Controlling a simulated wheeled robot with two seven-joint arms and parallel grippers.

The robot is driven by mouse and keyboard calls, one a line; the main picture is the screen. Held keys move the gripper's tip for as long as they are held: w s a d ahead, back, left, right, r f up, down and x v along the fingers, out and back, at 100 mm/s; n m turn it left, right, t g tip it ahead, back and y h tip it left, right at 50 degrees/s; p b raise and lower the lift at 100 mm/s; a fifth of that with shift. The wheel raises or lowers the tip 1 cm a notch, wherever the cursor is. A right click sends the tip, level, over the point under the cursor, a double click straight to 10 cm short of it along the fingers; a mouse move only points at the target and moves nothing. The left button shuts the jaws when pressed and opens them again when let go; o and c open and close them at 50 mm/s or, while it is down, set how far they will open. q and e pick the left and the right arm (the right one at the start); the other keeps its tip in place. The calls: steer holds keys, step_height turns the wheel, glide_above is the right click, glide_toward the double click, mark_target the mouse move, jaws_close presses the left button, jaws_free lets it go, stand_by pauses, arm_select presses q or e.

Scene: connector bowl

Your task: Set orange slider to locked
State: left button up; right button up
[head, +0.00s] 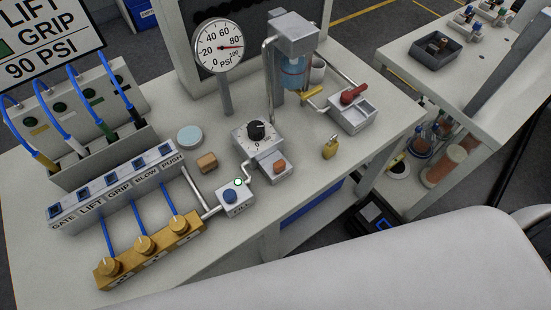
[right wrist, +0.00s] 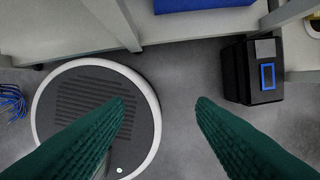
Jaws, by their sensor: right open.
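The orange slider (head: 279,167) sits on a small grey block (head: 271,174) in front of the grey dial box (head: 254,138) on the bench. Its setting and any lock marks are too small to read in the head view. My right gripper (right wrist: 161,102) shows in the right wrist view with its two green fingers spread apart and nothing between them. It points down at the floor, away from the slider. Neither gripper shows in the head view.
A gauge (head: 219,45) stands behind. The bench (head: 385,139) is clear to the right. A black bin (right wrist: 252,75) stands on the floor.

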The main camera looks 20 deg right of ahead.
steer(key=w+a+r+p, duration=0.1)
steer(key=w+r+p, duration=0.15)
steer(key=r, duration=0.35)
steer(key=w+a+r+p, duration=0.1)
steer(key=w+r, duration=0.2)
steer(key=r, duration=0.4)
step_height(320, 180, up, 30)
steer(key=n+g+p, duration=0.2)
steer(key=p, duration=0.3)
glide_above(279, 163)
steer(key=shift+s+f+b, duration=0.1)
steer(key=shift+f+b, duration=0.45)
steer(key=shift+f, duration=0.35)
step_height(279, 163, down, 7)
steer(key=shift+f+p, duration=0.2)
steer(key=shift+p, duration=0.9)
steer(key=shift+f, duration=0.75)
steer(key=shift+c, duration=0.5)
